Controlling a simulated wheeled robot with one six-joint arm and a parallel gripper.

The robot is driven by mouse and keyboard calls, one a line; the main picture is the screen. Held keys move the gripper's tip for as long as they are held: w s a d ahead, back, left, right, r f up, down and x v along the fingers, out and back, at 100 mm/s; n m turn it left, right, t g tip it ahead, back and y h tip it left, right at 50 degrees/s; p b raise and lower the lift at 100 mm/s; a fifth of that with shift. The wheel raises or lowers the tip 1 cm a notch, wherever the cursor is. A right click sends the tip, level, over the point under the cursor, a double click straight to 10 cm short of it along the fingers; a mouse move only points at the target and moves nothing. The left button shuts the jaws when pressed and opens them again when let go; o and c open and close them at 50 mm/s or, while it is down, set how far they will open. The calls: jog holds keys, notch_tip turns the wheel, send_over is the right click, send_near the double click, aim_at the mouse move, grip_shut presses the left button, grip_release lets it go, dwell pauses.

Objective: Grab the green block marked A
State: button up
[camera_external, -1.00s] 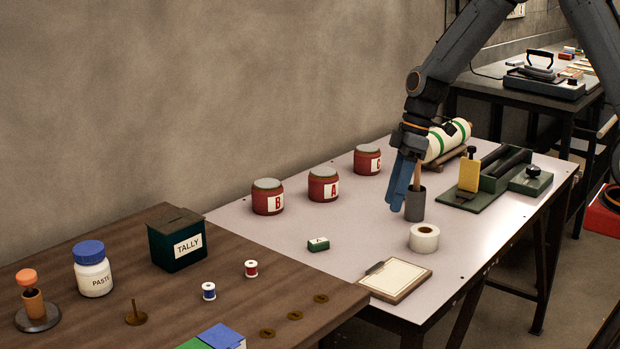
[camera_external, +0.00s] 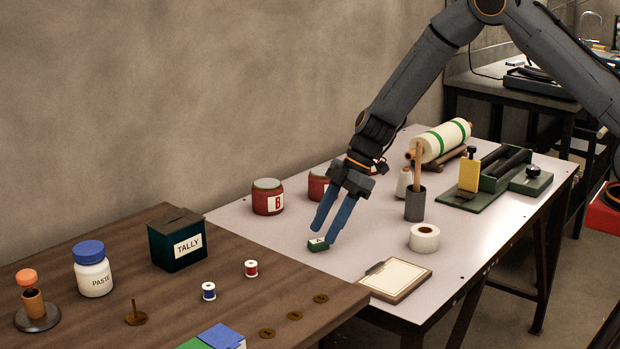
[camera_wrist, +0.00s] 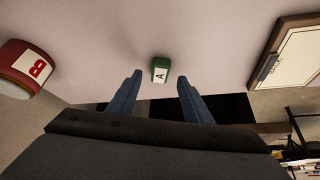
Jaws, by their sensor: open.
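The green block marked A (camera_external: 318,245) lies on the pale table in the external view, its white label facing up. It also shows in the wrist view (camera_wrist: 160,70), ahead of and between the two blue fingers. My gripper (camera_external: 323,235) is open and empty, pointing down with its fingertips close above and beside the block. In the wrist view the fingers (camera_wrist: 160,82) stand apart with a gap on each side of the block. I cannot tell exactly how high the fingertips are above the table.
A red jar marked B (camera_external: 267,198) stands left of the gripper; another red jar (camera_external: 318,184) is partly hidden behind it. A clipboard (camera_external: 396,279), a white tape roll (camera_external: 424,238) and a grey cup (camera_external: 415,204) stand to the right. The table around the block is clear.

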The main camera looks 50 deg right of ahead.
aim_at(318, 244)
jog(key=shift+x, duration=1.25)
jog(key=shift+c, duration=0.4)
jog(key=c, duration=1.1)
jog(key=shift+o, duration=0.2)
jog(key=shift+r, duration=0.15)
